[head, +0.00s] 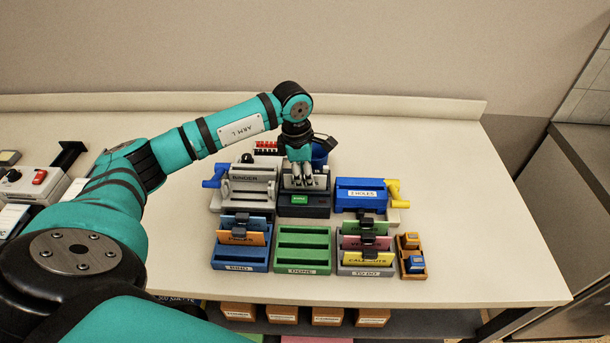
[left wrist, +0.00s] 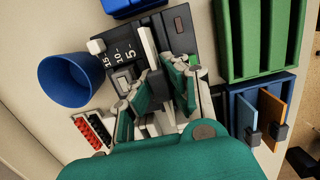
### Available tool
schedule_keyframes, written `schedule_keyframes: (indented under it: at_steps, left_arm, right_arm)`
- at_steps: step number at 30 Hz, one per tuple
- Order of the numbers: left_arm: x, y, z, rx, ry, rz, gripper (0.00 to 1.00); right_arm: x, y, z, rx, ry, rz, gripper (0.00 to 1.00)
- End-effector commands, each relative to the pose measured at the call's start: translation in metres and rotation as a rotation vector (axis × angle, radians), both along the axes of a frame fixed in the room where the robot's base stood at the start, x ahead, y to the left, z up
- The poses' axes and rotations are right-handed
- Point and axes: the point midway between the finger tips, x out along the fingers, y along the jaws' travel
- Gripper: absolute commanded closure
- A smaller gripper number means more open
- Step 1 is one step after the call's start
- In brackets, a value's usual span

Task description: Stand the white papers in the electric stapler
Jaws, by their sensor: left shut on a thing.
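The electric stapler (head: 303,201) is a dark box with a green display, at the back middle of the desk. My left gripper (head: 299,180) points down at it and is shut. In the left wrist view the left gripper (left wrist: 160,95) has its fingers over the dark stapler body (left wrist: 180,38), beside the printed 5, 10, 15 scale. A thin white edge, seemingly the white papers (left wrist: 148,46), stands between the fingers at the stapler. The fingers hide most of it, and I cannot tell how deep it sits. My right gripper is not in view.
Left of the stapler is a grey binder (head: 247,190); right is a blue hole punch (head: 360,193) with a yellow handle. In front are a blue tray (head: 240,266), an empty green tray (head: 302,268) and a grey tray (head: 366,270). A blue cup (left wrist: 72,80) stands behind.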

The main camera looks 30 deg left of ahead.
Motion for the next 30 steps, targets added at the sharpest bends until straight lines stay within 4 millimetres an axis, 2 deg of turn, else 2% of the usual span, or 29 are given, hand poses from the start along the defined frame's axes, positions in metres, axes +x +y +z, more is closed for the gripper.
schedule_keyframes:
  at_steps: [5, 6, 12, 22, 30]
  left_arm:
    - [0.000, 0.000, 0.000, 0.000, 0.000, 0.000, 1.00]
    - [0.000, 0.000, 0.000, 0.000, 0.000, 0.000, 0.88]
    - [0.000, 0.000, 0.000, 0.000, 0.000, 0.000, 0.64]
    - [0.000, 0.000, 0.003, 0.000, 0.000, 0.000, 0.64]
    - [0.000, 0.000, 0.023, 0.001, -0.001, 0.000, 0.64]
  right_arm:
    - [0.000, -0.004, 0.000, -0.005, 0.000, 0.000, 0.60]
    - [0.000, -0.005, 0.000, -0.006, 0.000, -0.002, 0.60]
    - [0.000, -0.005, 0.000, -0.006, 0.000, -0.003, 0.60]
    - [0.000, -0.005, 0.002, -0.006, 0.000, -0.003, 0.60]
    - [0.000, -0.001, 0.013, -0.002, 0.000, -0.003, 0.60]
